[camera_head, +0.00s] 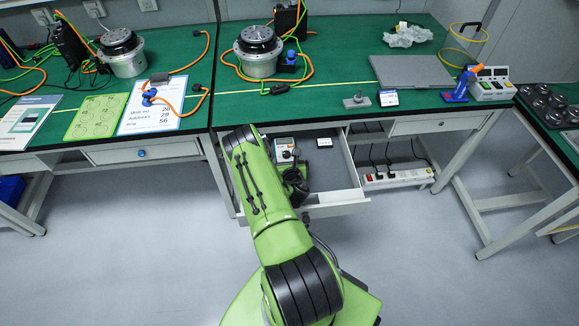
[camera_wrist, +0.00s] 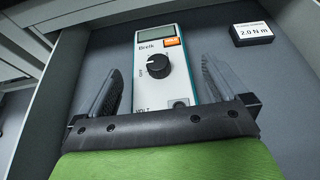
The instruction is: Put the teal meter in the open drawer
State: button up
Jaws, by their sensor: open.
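The teal meter (camera_wrist: 158,62) lies in the open drawer (camera_wrist: 290,100), face up, with a black dial, an orange button and a grey display. In the wrist view my gripper (camera_wrist: 165,75) is open, its two fingers on either side of the meter, apparently not closed on it. In the head view the meter (camera_head: 284,147) shows inside the drawer (camera_head: 345,196), beside my green arm. My gripper (camera_head: 298,180) is over the drawer, partly hidden by the arm. The meter's lower end is hidden behind the gripper body in the wrist view.
A small "2.0 N m" block (camera_wrist: 252,33) lies in the drawer to the right of the meter. The green workbench (camera_head: 330,75) above holds round actuators, a grey laptop-like plate (camera_head: 412,71) and cables. A power strip (camera_head: 398,177) is right of the drawer.

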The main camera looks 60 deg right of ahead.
jog(key=p+v, duration=0.3)
jog(key=v, duration=0.7)
jog(key=w+d+r+m+g, duration=0.1)
jog(key=w+r+m, duration=0.65)
jog(key=r, duration=0.55)
jog(key=w+a+r+m+y, duration=0.35)
jog(key=a+r+m, duration=0.5)
jog(key=r, duration=0.45)
jog(key=s+a+r+m+y, duration=0.25)
jog(key=a+r, duration=0.25)
jog(key=a, duration=0.3)
jog(key=s+a+r+m+y, duration=0.1)
jog(key=s+a+r+m, duration=0.25)
jog(key=a, duration=0.45)
jog(key=s+a+r+m+g+y, duration=0.2)
jog(key=s+a+r+m+y, duration=0.1)
jog(key=s+a, duration=0.6)
jog(key=s+m, duration=0.1)
jog(key=s, duration=0.2)
jog(key=shift+s+a, duration=0.4)
